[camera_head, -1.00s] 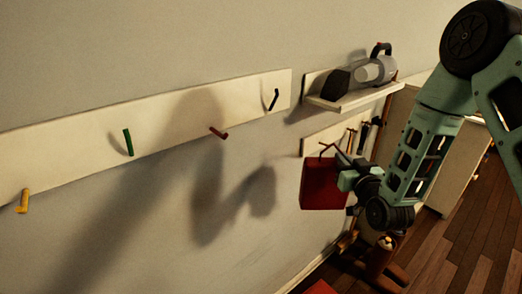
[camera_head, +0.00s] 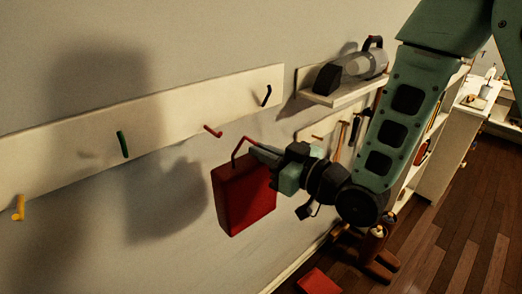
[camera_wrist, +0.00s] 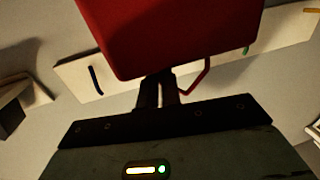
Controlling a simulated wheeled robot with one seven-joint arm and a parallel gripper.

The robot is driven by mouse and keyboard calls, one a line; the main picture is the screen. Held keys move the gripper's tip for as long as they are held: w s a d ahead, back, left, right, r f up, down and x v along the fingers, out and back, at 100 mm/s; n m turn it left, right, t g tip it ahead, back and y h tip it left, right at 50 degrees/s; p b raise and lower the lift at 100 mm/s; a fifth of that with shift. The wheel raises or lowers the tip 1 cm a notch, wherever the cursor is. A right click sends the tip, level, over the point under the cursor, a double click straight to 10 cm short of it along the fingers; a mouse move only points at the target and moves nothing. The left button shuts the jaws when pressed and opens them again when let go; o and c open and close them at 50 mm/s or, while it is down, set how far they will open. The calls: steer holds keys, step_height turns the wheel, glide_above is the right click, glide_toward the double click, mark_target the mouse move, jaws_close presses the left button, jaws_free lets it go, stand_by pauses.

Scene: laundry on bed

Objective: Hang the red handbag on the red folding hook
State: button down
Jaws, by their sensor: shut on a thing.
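The red handbag (camera_head: 243,198) hangs from my gripper (camera_head: 256,150), which is shut on its thin red handle (camera_head: 236,149). The bag is off the wall, below and a little right of the red folding hook (camera_head: 213,131) in the head view. The hook juts from the white wall board and is apart from the handle. In the wrist view the bag's body (camera_wrist: 170,35) fills the top middle, and the handle (camera_wrist: 200,80) shows right of the fingers (camera_wrist: 158,92). The red hook cannot be seen in the wrist view.
The white board (camera_head: 60,150) also bears a yellow hook (camera_head: 18,208), a green hook (camera_head: 123,144) and a black hook (camera_head: 266,96). A shelf (camera_head: 345,92) with a handheld vacuum (camera_head: 350,68) is to the right. Tools hang below it. The wall under the board is clear.

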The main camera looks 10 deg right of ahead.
steer(key=shift+s+a+r, duration=0.2)
steer(key=shift+s+a, duration=0.15)
steer(key=shift+x, duration=0.95)
steer(key=w+a+f, duration=0.2)
steer(key=w+a, duration=0.3)
steer(key=w, duration=0.3)
stand_by(0.4)
steer(key=shift+r, duration=0.1)
stand_by(0.7)
steer(key=c, duration=1.5)
jaws_free()
